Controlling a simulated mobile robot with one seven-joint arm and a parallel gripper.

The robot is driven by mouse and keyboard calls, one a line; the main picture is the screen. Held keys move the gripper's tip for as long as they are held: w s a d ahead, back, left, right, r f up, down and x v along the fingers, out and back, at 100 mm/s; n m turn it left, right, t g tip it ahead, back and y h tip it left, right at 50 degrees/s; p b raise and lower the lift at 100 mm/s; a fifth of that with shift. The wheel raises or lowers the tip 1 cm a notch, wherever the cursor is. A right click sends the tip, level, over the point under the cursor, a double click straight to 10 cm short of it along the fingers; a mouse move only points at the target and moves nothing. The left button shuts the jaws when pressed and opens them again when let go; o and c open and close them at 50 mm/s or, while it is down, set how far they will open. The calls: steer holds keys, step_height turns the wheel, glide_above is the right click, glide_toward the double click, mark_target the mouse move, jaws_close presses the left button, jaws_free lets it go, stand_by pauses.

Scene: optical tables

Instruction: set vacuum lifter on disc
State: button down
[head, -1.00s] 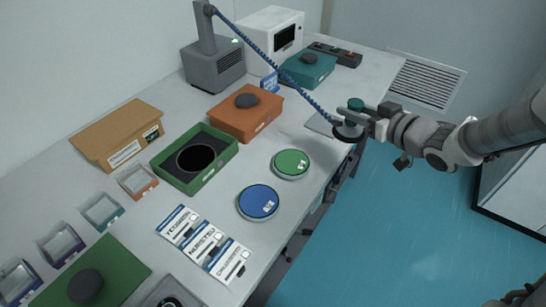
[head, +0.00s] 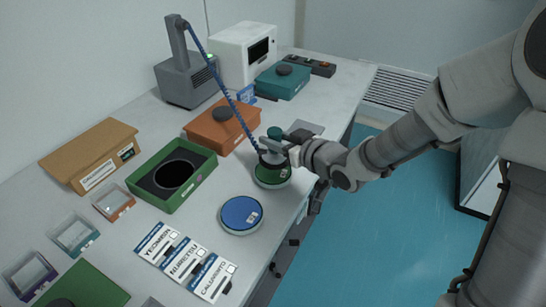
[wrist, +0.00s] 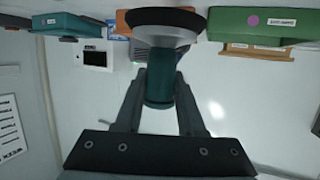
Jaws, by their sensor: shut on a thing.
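The vacuum lifter (head: 273,158) has a teal handle and a wide black suction cup, with a blue coiled hose running to a grey pump unit (head: 187,82). My gripper (head: 278,146) is shut on the lifter's handle. The lifter is upright over the green disc (head: 270,181), hiding much of its top; I cannot tell whether the cup touches it. In the wrist view the teal handle (wrist: 160,78) is between my fingers, with the black cup (wrist: 165,20) beyond. A blue disc (head: 241,213) lies in front of the green one.
A green open tray with a dark round recess (head: 150,190) stands to the left. An orange box (head: 222,133) and a teal box (head: 284,84) are behind. Printed cards (head: 184,258) lie at the front. The table's right edge is close to the green disc.

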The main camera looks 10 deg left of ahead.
mark_target(273, 152)
steer(key=shift+a+f, duration=0.15)
steer(key=shift+a, duration=0.1)
steer(key=shift+f+b, duration=0.65)
steer(key=shift+f, duration=1.2)
steer(key=shift+f, duration=0.25)
steer(key=c, duration=0.5)
jaws_free()
steer(key=shift+r, duration=0.15)
